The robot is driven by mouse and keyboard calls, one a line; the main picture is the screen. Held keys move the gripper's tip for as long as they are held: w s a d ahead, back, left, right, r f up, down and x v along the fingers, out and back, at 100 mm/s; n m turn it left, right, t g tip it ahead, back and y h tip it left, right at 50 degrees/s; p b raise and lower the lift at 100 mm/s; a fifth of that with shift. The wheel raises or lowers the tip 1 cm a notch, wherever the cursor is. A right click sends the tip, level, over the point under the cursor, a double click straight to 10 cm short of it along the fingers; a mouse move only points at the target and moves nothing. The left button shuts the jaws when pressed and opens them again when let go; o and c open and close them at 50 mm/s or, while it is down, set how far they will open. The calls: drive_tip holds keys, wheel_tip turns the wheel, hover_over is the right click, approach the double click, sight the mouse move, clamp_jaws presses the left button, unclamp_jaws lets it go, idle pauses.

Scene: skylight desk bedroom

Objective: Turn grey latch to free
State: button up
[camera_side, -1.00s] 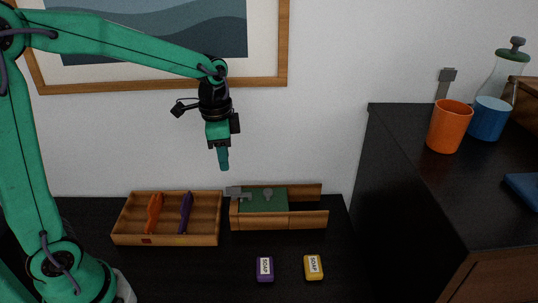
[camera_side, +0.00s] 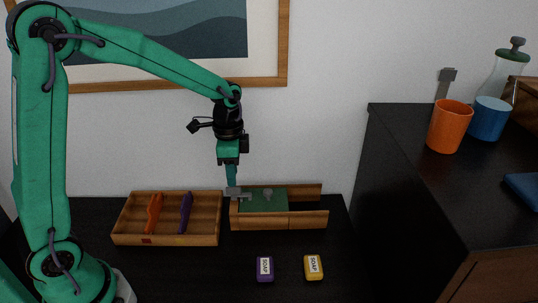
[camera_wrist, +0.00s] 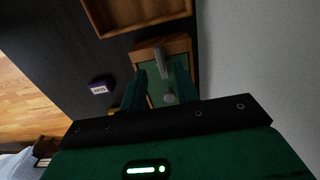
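The grey latch (camera_side: 238,193) sits at the left end of a wooden box (camera_side: 280,222), over the edge of its green lid (camera_side: 258,205). In the wrist view the latch (camera_wrist: 162,62) is a grey bar ahead of and between my fingertips. My gripper (camera_side: 232,183) points straight down at the latch, with its tips at or just above it; whether they touch is unclear. In the wrist view my gripper (camera_wrist: 160,82) has its two fingers apart with nothing held. A grey knob (camera_side: 268,194) stands on the lid.
A wooden tray (camera_side: 165,240) with an orange piece (camera_side: 153,212) and a purple piece (camera_side: 185,212) stands left of the box. Purple soap (camera_side: 264,269) and yellow soap (camera_side: 313,267) lie in front. A dark cabinet (camera_side: 405,215) rises at right.

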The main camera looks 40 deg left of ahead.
sight(239, 193)
drive_tip(key=shift+f, duration=2.1)
drive_tip(key=shift+c, duration=0.4)
clamp_jaws()
